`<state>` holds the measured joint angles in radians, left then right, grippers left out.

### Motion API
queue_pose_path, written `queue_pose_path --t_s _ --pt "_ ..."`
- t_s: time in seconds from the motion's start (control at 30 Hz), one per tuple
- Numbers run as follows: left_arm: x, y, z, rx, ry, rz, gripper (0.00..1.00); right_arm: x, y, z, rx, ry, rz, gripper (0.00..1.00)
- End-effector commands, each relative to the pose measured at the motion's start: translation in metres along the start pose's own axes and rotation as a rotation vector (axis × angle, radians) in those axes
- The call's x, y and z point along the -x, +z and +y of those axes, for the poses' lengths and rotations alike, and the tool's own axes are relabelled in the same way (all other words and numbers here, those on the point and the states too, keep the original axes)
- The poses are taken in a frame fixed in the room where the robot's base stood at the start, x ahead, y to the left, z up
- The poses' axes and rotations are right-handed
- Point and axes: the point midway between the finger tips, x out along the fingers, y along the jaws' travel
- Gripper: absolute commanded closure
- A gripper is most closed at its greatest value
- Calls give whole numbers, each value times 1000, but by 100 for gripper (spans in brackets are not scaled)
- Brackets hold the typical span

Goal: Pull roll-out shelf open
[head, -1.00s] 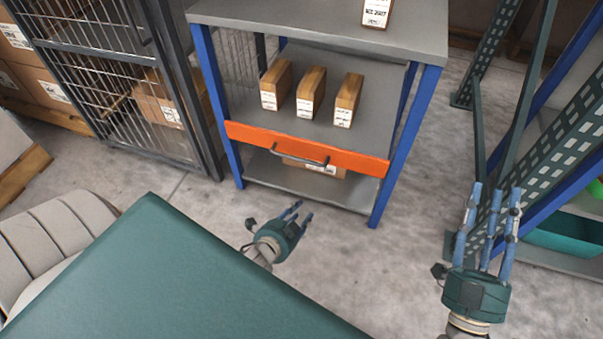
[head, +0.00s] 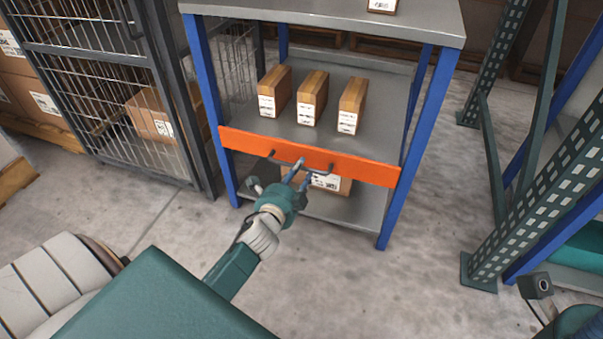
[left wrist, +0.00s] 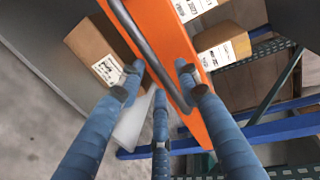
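The roll-out shelf (head: 300,138) is a grey deck with an orange front (head: 362,167), level with the blue front posts of its frame. A dark bar handle (head: 273,158) sticks out from the front. My left gripper (head: 299,172) is at the handle, its fingers overlapping it in the head view. In the left wrist view the fingers (left wrist: 160,84) are spread and apart, with the handle bar (left wrist: 143,42) running between them; I cannot tell whether they touch it. Only the hand body of my right gripper (head: 580,322) shows at the bottom right corner; its fingers are out of frame.
Three upright boxes (head: 311,99) stand on the shelf. A carton (head: 332,184) lies on the lower deck (head: 357,210). A wire cage (head: 110,85) stands left, a green rack upright (head: 540,190) right. The floor (head: 330,285) in front is clear.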

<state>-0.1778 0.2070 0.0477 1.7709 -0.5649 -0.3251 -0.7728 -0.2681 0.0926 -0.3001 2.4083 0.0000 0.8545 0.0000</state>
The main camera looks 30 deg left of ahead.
Motion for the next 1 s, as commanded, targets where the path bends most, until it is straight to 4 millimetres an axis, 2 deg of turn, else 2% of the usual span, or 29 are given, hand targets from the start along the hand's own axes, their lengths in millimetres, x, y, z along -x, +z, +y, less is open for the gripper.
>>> queue_pose_path --t_s 0.1,0.2,0.5,0.67,1.0 --pt "-14 0 1 0 -1 1 67 -1 0 0 2 -6 16 60" --pt "-19 0 1 0 1 0 67 -2 0 0 3 -9 21 60" --pt "-21 0 0 1 1 0 67 -4 0 -1 3 -10 23 60" --pt "-21 0 0 1 1 0 98 -4 0 -1 3 -10 24 60" --pt "-21 -1 0 2 1 1 100 -5 0 -1 3 -10 24 60"
